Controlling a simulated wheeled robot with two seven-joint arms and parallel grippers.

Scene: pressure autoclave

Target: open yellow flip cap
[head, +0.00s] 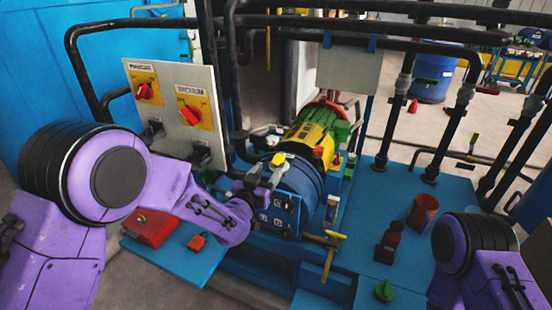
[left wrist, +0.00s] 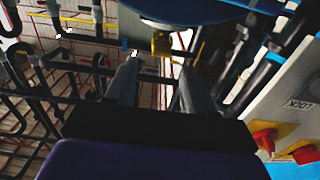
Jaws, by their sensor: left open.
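The yellow flip cap (head: 279,160) sits on top of the front end of the dark blue cylinder (head: 303,178), near the middle of the head view. My left gripper (head: 265,176) is just in front of it, with its dark fingers close below and to the left of the cap. In the left wrist view, the two grey fingers (left wrist: 158,75) stand apart with nothing between them. A yellow piece (left wrist: 160,43), likely the cap, shows just beyond the fingertips, under a blue round surface. Contact cannot be told. My right gripper is out of view.
A panel (head: 178,100) with red knobs stands left of the cylinder. A yellow-and-green motor (head: 315,128) lies behind it. A brass-coloured valve handle (head: 329,250) juts out in front. A red cup (head: 422,212) and a dark red bottle (head: 388,243) stand on the blue deck (head: 375,190) at right.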

